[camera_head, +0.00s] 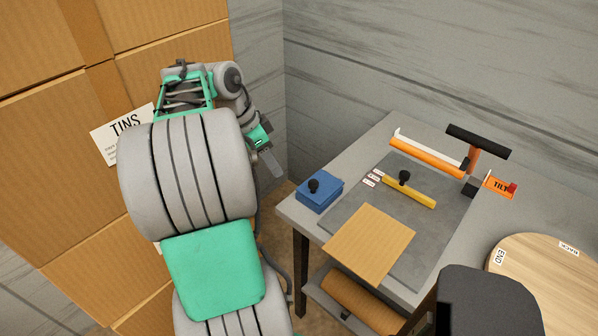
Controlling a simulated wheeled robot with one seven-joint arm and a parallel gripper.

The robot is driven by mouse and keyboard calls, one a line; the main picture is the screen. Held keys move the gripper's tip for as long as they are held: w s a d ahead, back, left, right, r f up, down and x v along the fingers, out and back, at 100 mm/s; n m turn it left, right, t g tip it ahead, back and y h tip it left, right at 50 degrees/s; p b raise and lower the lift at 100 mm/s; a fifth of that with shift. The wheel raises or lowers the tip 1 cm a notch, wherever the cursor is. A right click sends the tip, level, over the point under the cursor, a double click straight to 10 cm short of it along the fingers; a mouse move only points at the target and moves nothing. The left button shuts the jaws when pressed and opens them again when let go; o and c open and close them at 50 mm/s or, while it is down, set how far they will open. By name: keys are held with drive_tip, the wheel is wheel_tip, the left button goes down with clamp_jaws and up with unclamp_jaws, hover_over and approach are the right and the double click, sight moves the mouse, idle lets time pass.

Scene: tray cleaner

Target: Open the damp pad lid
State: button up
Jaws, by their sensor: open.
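A small blue box with a black knob on top, seemingly the damp pad with its lid (320,191), sits at the left corner of the grey table (295,212). The lid looks closed, and no pad shows. My gripper (271,164) is left of the table and up from the box in the picture. It is apart from the box and points downward. The fingers are small and partly seen from the side; nothing shows between them.
A dark grey mat (440,225) holds a tan square sheet (370,243) and a yellow bar with a black knob (409,192). An orange-and-white bar (428,157) and a black-topped post (478,142) stand behind. A round wooden board (540,262) is at right. Cardboard boxes (40,150) stand left.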

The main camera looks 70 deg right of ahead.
sight(313, 182)
drive_tip(key=s+d+f+m, duration=0.1)
drive_tip(key=s+f, duration=0.1)
drive_tip(key=s, duration=0.1)
drive_tip(key=s+d+f+m, duration=0.2)
drive_tip(key=s+f, duration=0.1)
drive_tip(key=s+d+f+m+y+b, duration=0.1)
drive_tip(key=s+f, duration=0.1)
drive_tip(key=s, duration=0.1)
drive_tip(key=shift+s+d+f+g, duration=0.15)
drive_tip(key=shift+s+f+g, duration=0.1)
drive_tip(key=shift+f+g, duration=0.15)
drive_tip(key=shift+r, duration=0.1)
clamp_jaws()
idle(0.8)
